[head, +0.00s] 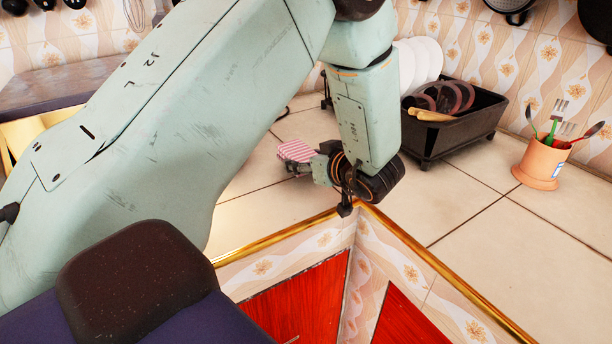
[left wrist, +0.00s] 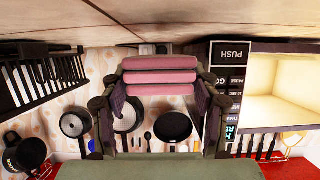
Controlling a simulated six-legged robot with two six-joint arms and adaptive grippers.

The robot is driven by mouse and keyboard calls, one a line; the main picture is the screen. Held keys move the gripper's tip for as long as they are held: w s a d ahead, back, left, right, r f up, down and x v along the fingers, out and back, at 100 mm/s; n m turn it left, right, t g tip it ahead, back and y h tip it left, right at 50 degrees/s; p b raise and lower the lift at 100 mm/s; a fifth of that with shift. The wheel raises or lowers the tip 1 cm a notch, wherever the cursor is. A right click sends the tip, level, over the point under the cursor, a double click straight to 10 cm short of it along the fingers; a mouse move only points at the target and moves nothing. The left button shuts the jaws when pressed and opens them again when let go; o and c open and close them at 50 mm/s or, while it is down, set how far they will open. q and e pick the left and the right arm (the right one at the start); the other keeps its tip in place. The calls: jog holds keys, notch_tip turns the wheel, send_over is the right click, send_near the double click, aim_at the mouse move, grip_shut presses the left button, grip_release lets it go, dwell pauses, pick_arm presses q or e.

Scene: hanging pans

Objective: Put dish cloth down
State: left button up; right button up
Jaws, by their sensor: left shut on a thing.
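The dish cloth (head: 296,151) is a small folded pad with pink and white stripes. My left gripper (head: 314,161) is shut on it near the inner corner of the counter in the head view. In the left wrist view the cloth (left wrist: 160,78) shows as pink folded layers between the two dark fingers of my left gripper (left wrist: 160,98). The tiled counter (head: 480,220) lies around and below it; I cannot tell whether the cloth touches it. My right gripper is not in view.
A black dish rack (head: 465,120) with plates stands behind, to the right. An orange utensil cup (head: 540,166) stands farther right. The left wrist view shows a lit, open microwave (left wrist: 285,88) and hanging pans (left wrist: 173,126). Counter tiles between the gripper and the cup are bare.

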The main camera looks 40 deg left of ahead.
aim_at(306, 184)
pick_arm(q)
notch_tip(306, 184, down, 3)
jog(key=shift+s+f+b, duration=0.15)
jog(key=shift+b, duration=0.3)
jog(key=shift+f, duration=0.1)
jog(key=shift+f, duration=0.1)
jog(key=o, duration=1)
jog(key=shift+r, duration=0.2)
